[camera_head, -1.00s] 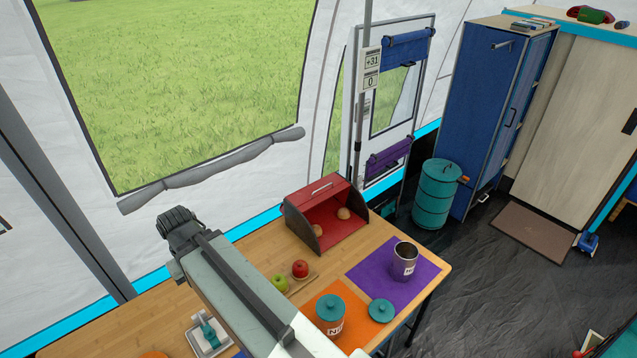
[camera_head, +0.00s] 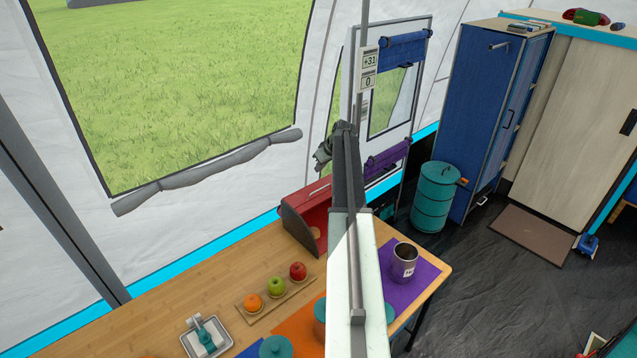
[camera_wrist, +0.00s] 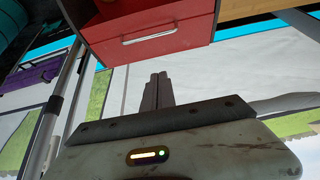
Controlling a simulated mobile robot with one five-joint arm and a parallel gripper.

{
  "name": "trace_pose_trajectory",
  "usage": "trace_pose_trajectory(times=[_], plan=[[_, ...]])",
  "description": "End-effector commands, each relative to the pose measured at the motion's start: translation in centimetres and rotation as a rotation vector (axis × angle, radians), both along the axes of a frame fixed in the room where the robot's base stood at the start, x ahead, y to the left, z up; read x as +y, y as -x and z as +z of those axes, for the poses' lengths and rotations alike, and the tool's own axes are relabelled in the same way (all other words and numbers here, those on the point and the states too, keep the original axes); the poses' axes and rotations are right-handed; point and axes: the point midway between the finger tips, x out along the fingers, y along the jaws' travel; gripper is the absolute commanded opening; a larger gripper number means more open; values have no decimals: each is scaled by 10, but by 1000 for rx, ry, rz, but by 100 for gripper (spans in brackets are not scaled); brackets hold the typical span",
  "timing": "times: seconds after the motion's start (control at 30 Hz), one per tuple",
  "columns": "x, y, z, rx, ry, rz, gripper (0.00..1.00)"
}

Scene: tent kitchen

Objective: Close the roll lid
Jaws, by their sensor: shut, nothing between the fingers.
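The red bread box (camera_head: 303,214) with dark side panels stands at the back of the table. Its front is open and a bun (camera_head: 315,233) shows inside. The roll lid (camera_head: 318,187) is up at the top; my arm hides the box's right part. In the wrist view, the red lid (camera_wrist: 185,42) shows with its silver handle (camera_wrist: 149,36). My gripper (camera_wrist: 158,76) is shut and empty, its fingertips just below the lid in that picture, with no clear contact. In the head view, my gripper (camera_head: 344,128) is above and beyond the box.
An orange (camera_head: 253,301), green apple (camera_head: 276,286) and red apple (camera_head: 298,270) sit on a wooden board. A metal canister (camera_head: 404,262) stands on a purple mat (camera_head: 428,272). Teal canisters stand in front.

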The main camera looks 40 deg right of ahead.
Motion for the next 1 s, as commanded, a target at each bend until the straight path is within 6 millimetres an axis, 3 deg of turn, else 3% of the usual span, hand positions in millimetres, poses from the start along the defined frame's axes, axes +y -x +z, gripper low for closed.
trace_pose_trajectory(times=[0.27,0.6,0.7,0.8,1.0], plan=[[-1,-16,-34,2,-1,-1,0],[-5,-53,-99,2,-2,-1,0],[0,-26,-92,2,-1,-3,0],[0,-14,-93,2,-1,-3,0],[0,-10,-93,2,-2,-3,0]])
